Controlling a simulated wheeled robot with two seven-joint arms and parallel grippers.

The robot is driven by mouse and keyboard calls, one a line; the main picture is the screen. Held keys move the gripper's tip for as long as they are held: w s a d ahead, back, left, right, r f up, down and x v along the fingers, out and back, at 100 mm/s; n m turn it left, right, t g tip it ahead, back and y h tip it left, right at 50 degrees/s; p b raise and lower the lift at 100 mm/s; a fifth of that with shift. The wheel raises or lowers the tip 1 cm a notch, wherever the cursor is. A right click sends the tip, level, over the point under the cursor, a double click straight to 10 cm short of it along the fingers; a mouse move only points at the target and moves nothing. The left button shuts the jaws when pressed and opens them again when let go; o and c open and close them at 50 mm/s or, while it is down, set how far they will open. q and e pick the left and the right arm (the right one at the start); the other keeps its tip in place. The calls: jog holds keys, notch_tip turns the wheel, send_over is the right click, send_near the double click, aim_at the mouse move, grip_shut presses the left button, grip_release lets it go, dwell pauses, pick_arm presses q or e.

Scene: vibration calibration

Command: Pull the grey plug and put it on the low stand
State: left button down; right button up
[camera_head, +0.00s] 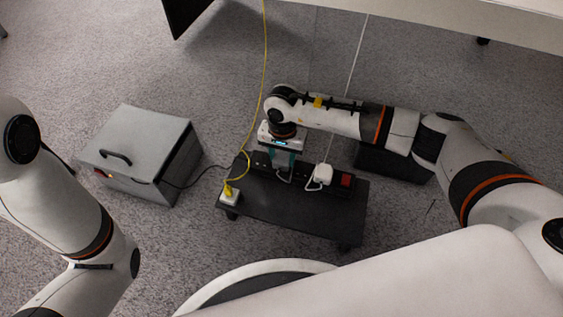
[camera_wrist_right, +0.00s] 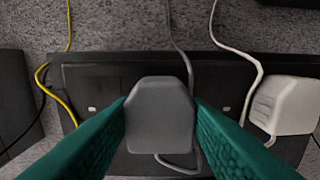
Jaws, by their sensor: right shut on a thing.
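The grey plug (camera_wrist_right: 160,115) is between the green fingers of my right gripper (camera_wrist_right: 160,118), which is shut on it. Its grey cable loops behind and below it. In the head view my right gripper (camera_head: 279,160) is over the left part of the black power strip (camera_head: 307,184), and it hides most of the plug. I cannot tell whether the plug is seated in the strip or just clear of it. A low black block (camera_head: 395,165), probably the low stand, is on the floor to the right, partly under my right arm. My left gripper is out of view.
The strip lies on a low black table (camera_head: 290,217). A white plug (camera_head: 322,173) and a red switch (camera_head: 346,180) are on the strip. A yellow-cabled plug (camera_head: 229,193) is at the table's left end. A grey box (camera_head: 135,140) stands on the carpet at left.

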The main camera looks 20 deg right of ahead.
aim_at(282, 157)
jog(key=shift+r, duration=0.1)
jog(key=shift+r+p, duration=1)
jog(key=shift+r, duration=0.5)
jog(key=shift+r+p, duration=0.15)
jog(key=shift+p, duration=0.2)
jog(key=shift+s, duration=0.1)
